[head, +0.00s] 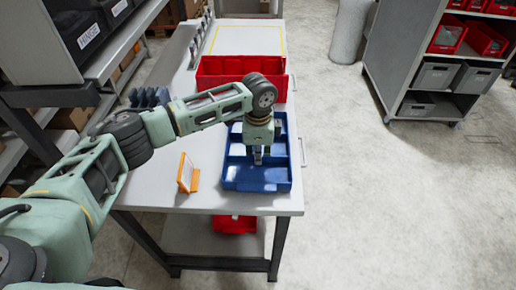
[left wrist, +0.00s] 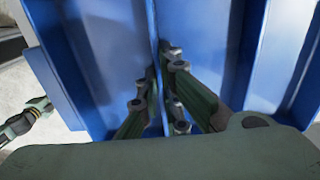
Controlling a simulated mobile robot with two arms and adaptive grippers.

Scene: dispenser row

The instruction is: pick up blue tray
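The blue tray (head: 281,176) is a compartmented tray lying flat near the front right of the white table. My left gripper (head: 257,158) reaches down into it from above. In the left wrist view, the fingers (left wrist: 163,88) sit on either side of a thin upright divider of the blue tray (left wrist: 100,45). The fingertips are close together and appear closed on that divider. My left wrist and fingers hide part of the tray in the head view. My right gripper is not in view.
A red bin (head: 240,68) stands just behind the tray on the table (head: 215,203). An orange-framed card stand (head: 187,173) is left of the tray. Another red bin (head: 234,224) sits on the lower shelf. Open floor lies to the right.

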